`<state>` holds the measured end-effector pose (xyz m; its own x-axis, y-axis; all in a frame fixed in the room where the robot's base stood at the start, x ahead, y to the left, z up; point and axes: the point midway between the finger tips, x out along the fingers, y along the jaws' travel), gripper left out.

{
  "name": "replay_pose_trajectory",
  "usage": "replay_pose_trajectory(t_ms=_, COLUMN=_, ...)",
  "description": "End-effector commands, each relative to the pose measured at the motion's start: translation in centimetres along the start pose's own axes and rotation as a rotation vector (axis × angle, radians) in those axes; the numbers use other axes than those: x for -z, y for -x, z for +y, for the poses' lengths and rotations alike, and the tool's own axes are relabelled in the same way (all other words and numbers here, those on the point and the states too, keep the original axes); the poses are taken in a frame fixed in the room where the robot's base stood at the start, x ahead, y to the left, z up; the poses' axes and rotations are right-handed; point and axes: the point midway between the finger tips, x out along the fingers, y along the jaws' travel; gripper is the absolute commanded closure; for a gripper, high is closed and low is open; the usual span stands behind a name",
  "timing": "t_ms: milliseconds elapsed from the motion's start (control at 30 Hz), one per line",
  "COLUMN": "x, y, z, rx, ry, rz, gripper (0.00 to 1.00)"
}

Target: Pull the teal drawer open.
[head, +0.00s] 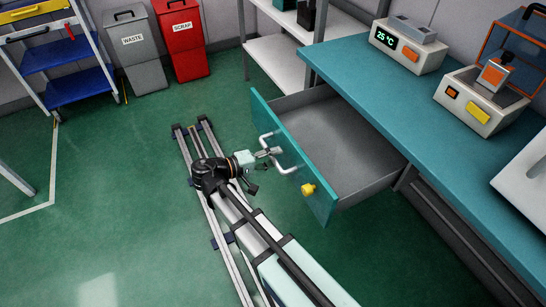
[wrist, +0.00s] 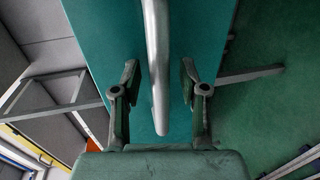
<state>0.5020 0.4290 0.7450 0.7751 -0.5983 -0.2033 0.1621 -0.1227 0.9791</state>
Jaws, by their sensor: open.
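The teal drawer (head: 322,203) stands pulled well out from under the bench, and its grey inside looks empty. A silver bar handle (head: 284,168) is on its front. A yellow knob (head: 308,189) sits near the front's lower right end. My gripper (head: 268,152) is at the handle. In the wrist view, the handle bar (wrist: 157,50) runs between the two fingers of my gripper (wrist: 159,80). The fingers are apart, with a gap on each side of the bar. The teal drawer front (wrist: 105,50) fills the middle behind them.
The teal bench top (head: 350,70) holds a display box (head: 405,48) and a machine (head: 485,105). A grey waste bin (head: 137,50) and red scrap bin (head: 181,40) stand at the back. Green floor (head: 90,200) is clear left of my rail.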

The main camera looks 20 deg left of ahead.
Motion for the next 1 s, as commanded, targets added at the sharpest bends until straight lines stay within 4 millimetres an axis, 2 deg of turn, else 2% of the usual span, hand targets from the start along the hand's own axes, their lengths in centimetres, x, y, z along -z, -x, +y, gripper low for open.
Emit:
replay_pose_trajectory(t_ms=167, x=0.1, y=1.6, z=0.0, rx=0.0, ry=0.0, rz=0.002, gripper=0.57)
replay_pose_trajectory(t_ms=633, x=0.1, y=10.0, z=0.0, rx=0.0, ry=0.0, rz=0.001, gripper=0.57)
replay_pose_trajectory(t_ms=800, x=0.1, y=11.5, z=0.0, rx=0.001, ry=0.0, rz=0.0, gripper=0.57)
replay_pose_trajectory(t_ms=1000, x=0.0, y=11.9, z=0.0, rx=0.001, ry=0.0, rz=-0.001, gripper=0.57)
